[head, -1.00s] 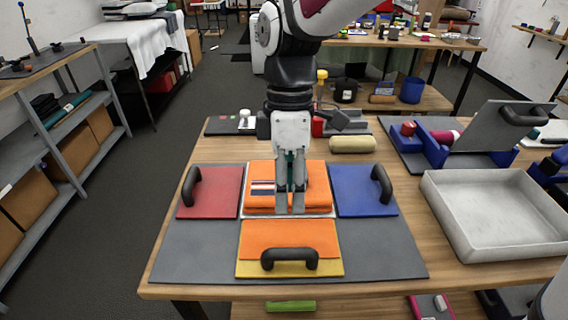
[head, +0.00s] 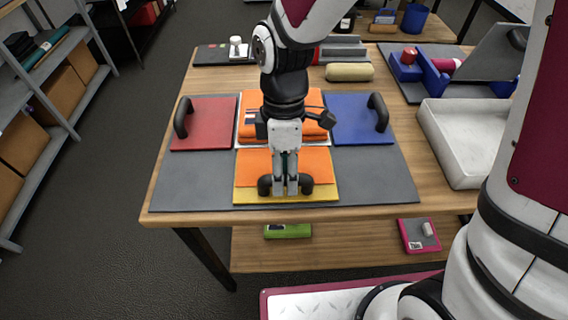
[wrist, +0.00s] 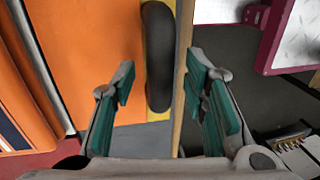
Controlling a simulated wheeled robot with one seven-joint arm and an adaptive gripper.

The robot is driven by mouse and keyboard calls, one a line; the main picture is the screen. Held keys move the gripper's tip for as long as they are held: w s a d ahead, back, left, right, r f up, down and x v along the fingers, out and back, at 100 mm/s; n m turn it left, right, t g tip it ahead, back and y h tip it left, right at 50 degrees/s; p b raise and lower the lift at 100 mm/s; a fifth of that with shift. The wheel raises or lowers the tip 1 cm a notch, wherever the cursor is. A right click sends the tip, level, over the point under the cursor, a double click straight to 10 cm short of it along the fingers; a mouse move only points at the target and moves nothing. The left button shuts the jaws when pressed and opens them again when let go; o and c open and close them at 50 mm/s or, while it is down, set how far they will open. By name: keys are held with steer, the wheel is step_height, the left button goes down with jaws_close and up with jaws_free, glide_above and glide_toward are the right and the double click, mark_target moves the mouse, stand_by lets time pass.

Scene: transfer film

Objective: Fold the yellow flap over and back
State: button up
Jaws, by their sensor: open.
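The yellow flap (head: 247,197) lies flat at the front of the grey folding board (head: 190,185), with orange cloth (head: 250,165) covering most of it. Its black handle (head: 308,183) stands near the front edge, its middle hidden behind my gripper (head: 286,190). In the wrist view my gripper (wrist: 165,100) is open, with the handle (wrist: 157,60) in the gap, closer to the left finger. I cannot tell whether the fingertips reach down beside it. More orange cloth (head: 310,112) is folded on the board's middle panel, partly hidden by my arm.
The red flap (head: 212,125) and blue flap (head: 350,122) lie flat on either side, each with a black handle. A grey tray (head: 440,150) stands to the right. The table's front edge (head: 200,219) is close to the yellow flap. A green item (head: 288,231) lies on the shelf below.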

jaws_close()
steer(key=shift+r, duration=0.15)
